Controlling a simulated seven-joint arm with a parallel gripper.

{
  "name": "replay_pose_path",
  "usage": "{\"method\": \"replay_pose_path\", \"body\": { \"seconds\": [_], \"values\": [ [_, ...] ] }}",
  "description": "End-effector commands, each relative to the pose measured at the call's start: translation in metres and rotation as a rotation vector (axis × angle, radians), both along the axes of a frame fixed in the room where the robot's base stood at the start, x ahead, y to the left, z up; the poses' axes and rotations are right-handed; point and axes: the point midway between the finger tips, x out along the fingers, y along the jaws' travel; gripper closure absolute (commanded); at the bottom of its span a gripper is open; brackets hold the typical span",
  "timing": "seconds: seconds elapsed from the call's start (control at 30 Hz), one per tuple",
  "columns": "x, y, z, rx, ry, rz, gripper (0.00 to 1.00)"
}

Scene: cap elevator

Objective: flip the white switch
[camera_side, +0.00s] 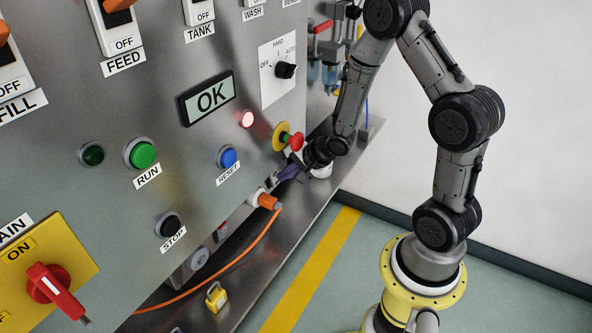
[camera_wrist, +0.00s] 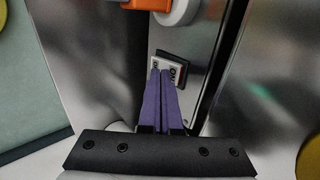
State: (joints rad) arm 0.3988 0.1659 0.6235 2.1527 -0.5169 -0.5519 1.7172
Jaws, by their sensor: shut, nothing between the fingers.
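A small white switch (camera_wrist: 177,70) in a black frame sits in the metal surface, in the middle of the wrist view. It carries dark markings, and its lower part is hidden behind my fingers. My gripper (camera_wrist: 160,72) has its two purple fingers pressed together with nothing between them. Their tips overlap the switch in the wrist view; I cannot tell whether they touch it. In the side view my gripper (camera_side: 280,178) is low at the panel's right edge, below the red and yellow emergency stop. I cannot make out the white switch in that view.
An orange plug (camera_side: 268,201) with an orange cable sits just below my gripper. A metal ledge (camera_side: 312,212) runs below.

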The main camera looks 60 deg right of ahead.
Motion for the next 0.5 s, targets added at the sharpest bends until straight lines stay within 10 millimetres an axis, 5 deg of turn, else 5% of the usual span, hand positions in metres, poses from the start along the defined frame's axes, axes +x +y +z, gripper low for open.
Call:
{"method": "replay_pose_path", "body": {
  "seconds": [0.23,0.5],
  "values": [
    [-0.040,-0.001,0.011,-0.002,-0.004,-0.004,1.00],
    [-0.077,-0.001,0.056,-0.003,-0.006,-0.003,1.00]
  ]
}}
